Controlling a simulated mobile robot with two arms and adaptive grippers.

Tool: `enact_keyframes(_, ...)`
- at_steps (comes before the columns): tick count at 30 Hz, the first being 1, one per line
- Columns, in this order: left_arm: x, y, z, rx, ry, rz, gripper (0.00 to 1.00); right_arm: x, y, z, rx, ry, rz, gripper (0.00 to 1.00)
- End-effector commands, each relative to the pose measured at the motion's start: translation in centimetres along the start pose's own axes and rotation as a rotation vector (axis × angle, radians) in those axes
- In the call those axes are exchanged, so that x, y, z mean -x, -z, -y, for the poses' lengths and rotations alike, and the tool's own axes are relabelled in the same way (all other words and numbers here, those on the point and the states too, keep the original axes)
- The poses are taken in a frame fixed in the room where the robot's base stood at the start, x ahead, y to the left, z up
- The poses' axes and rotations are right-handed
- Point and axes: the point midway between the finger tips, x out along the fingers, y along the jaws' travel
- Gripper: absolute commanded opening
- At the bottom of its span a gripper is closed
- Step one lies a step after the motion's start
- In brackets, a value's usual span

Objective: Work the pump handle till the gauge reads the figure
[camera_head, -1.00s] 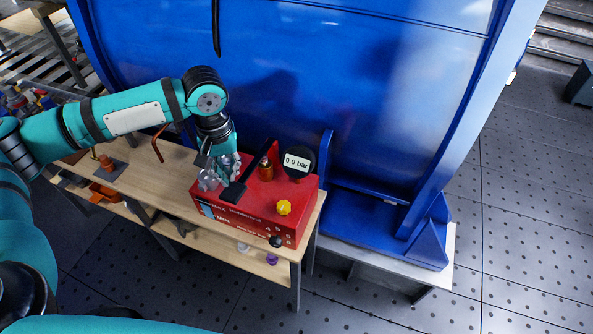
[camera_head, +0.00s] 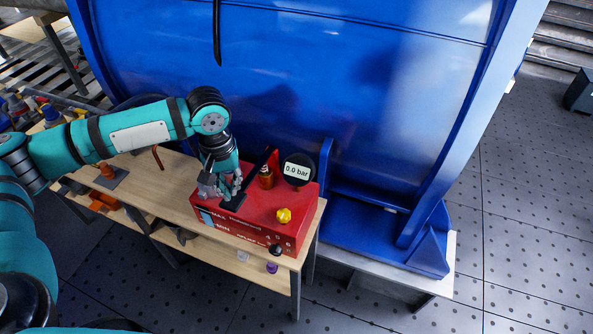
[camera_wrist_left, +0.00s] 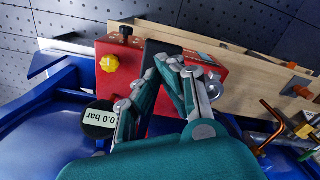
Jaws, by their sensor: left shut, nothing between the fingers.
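The red pump box (camera_head: 254,225) stands on the wooden bench, with a yellow knob (camera_head: 284,215) on it. Its round black gauge (camera_head: 298,170) reads 0.0 bar, and it also shows upside down in the left wrist view (camera_wrist_left: 98,119). The black pump handle (camera_head: 233,203) lies over the box's left part, mostly behind the fingers; its dark bar shows in the left wrist view (camera_wrist_left: 158,54). My left gripper (camera_head: 222,190) is shut and empty, pointing down at the handle; I cannot tell whether it touches. My right gripper is out of view.
A large blue housing (camera_head: 300,90) rises close behind the bench (camera_head: 172,200). A bent copper-coloured pipe (camera_head: 157,157) and orange parts (camera_head: 104,200) are left of the pump. A purple item (camera_head: 271,267) sits on the lower shelf.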

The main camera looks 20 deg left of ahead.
Motion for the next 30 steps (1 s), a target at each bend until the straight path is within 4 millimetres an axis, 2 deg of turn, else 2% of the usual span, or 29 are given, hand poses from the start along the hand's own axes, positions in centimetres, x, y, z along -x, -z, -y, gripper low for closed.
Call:
enact_keyframes(17,-0.1,0.0,0.0,0.0,0.0,0.0,0.0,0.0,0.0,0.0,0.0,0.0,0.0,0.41)
enact_keyframes(30,-4.6,0.4,-0.2,0.0,0.001,0.002,0.0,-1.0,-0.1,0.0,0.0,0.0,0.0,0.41)
